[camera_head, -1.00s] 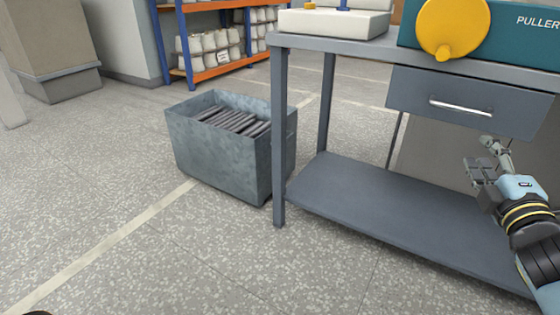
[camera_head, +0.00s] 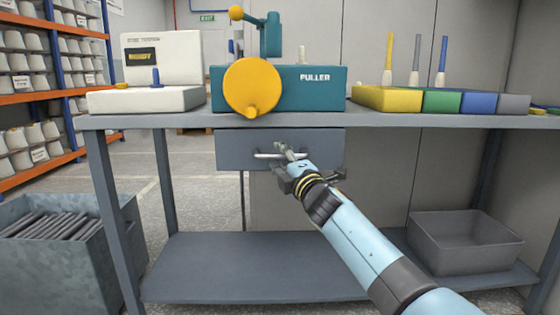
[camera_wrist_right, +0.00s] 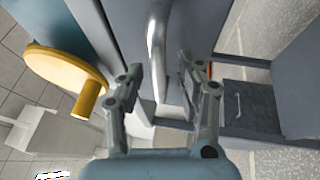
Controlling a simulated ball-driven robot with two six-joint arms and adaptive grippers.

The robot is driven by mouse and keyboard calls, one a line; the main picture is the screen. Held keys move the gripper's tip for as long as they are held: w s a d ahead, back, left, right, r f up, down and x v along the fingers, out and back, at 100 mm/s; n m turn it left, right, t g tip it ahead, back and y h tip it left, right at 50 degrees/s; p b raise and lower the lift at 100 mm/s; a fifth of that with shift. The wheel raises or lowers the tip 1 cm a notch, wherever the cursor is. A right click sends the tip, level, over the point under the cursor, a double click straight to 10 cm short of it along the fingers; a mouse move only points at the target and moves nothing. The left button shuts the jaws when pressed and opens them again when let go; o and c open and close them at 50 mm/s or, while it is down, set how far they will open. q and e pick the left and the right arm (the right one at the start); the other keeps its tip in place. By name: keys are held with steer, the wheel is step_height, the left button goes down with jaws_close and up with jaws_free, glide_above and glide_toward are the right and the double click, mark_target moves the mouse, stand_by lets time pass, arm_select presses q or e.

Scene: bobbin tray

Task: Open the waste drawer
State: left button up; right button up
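The drawer (camera_head: 232,150) has a grey front and hangs under the workbench top. It looks shut, its front about level with the bench edge. Its silver bar handle (camera_head: 266,155) also shows in the right wrist view (camera_wrist_right: 156,45). My right gripper (camera_head: 287,153) is at the right part of the handle. In the right wrist view my right gripper (camera_wrist_right: 160,88) has its fingers spread, one on each side of the bar. A gap shows between the bar and each finger. My left gripper is not in view.
The workbench (camera_head: 420,120) carries a teal puller box (camera_head: 300,90) with a yellow wheel (camera_head: 253,88) overhanging near the drawer, and several coloured blocks. A grey bin (camera_head: 463,243) stands on the lower shelf. A metal crate (camera_head: 60,270) stands at the left.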

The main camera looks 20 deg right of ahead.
steer(key=shift+w, duration=0.25)
steer(key=shift+r, duration=0.1)
jaws_close()
stand_by(0.3)
